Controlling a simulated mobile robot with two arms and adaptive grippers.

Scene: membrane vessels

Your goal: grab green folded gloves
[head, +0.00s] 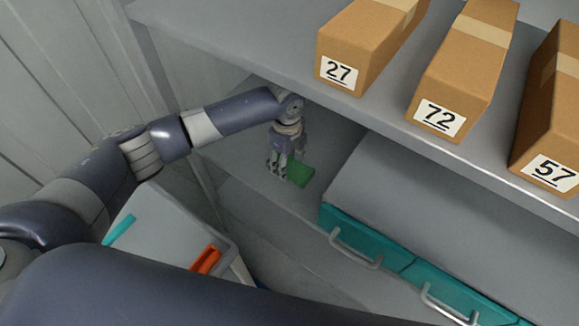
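The green folded gloves (300,172) show as a small green flat shape on the grey shelf below the box shelf. My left gripper (279,172) points down right at their left edge and hides part of them. Its fingers look slightly apart, but I cannot tell whether they are open or closed on the gloves. The gloves seem to rest on the shelf. My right gripper is not in view.
Cardboard boxes numbered 27 (345,65), 72 (445,100) and 57 (550,150) stand on the upper shelf (270,50), close above my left arm. Teal drawers (400,258) with metal handles lie right of the gloves. A grey bin (165,235) with a red-orange item (205,260) is lower left.

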